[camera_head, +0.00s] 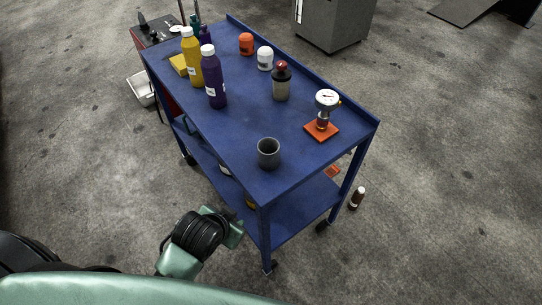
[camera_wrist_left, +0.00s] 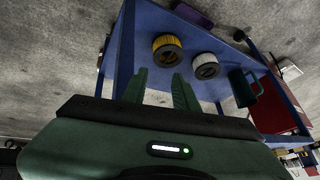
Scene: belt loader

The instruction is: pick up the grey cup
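The grey cup (camera_head: 268,153) stands upright on the top of the blue cart (camera_head: 235,128), near its front corner in the head view. It is not seen in the left wrist view. My left gripper shows in the left wrist view (camera_wrist_left: 159,76) with its two green fingers apart and nothing between them. In the head view my left arm's end is at the lower middle, below and left of the cup, beside the cart. My right gripper is in neither view.
Yellow (camera_head: 191,60) and purple (camera_head: 212,80) bottles, a grey red-topped container (camera_head: 281,83) and a gauge on an orange base (camera_head: 320,131) stand on the cart top. Yellow (camera_wrist_left: 167,48) and white (camera_wrist_left: 205,66) ring-shaped parts are ahead of my left fingers.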

